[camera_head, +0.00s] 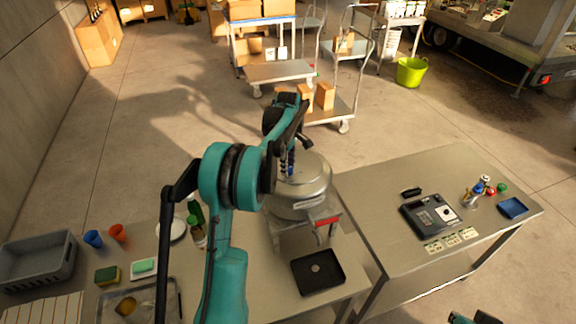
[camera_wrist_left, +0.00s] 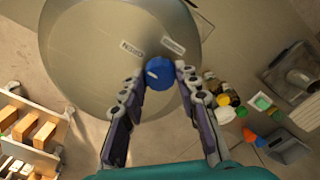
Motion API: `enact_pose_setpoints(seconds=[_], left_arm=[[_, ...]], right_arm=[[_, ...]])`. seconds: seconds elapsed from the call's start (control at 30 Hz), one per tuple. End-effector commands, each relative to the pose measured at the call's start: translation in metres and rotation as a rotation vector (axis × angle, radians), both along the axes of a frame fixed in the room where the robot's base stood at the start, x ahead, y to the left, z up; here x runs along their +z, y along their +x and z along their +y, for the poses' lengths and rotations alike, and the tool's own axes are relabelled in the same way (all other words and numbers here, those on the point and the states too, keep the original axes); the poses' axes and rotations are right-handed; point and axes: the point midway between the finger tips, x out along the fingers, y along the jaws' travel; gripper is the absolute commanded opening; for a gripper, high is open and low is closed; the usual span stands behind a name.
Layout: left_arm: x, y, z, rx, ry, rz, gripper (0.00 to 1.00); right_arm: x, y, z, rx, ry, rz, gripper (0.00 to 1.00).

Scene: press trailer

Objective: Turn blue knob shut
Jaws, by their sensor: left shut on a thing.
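The blue knob (camera_wrist_left: 159,72) sits on the round metal lid (camera_wrist_left: 85,50) of a tank, with two small labels beside it. My left gripper (camera_wrist_left: 158,78) has its fingers on either side of the knob and is shut on it. In the head view my left arm reaches over to the metal tank (camera_head: 305,190), and my left gripper (camera_head: 287,168) is at the top of the lid. The arm hides part of the tank there. The knob's turn position is hard to tell.
A black tray (camera_head: 318,271) lies in front of the tank. Bottles (camera_head: 196,222), cups (camera_head: 117,233) and a grey bin (camera_head: 38,262) stand to its left. The right table holds a dark device (camera_head: 431,216) and small coloured fittings (camera_head: 478,190). Carts stand behind.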

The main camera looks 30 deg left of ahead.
Motion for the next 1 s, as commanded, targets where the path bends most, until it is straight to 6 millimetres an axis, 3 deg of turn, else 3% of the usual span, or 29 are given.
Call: enact_pose_setpoints(seconds=[0.37, 1.0], left_arm=[[-0.002, 0.0, 0.0, -0.161, 0.0, -0.001, 0.02], [-0.001, 0.0, 0.0, -0.757, 0.001, -0.001, 0.02]], right_arm=[[-0.013, 0.0, 0.0, 0.0, 0.0, 0.0, 0.0], [-0.043, 0.0, 0.0, 0.0, 0.0, 0.0, 0.0]])
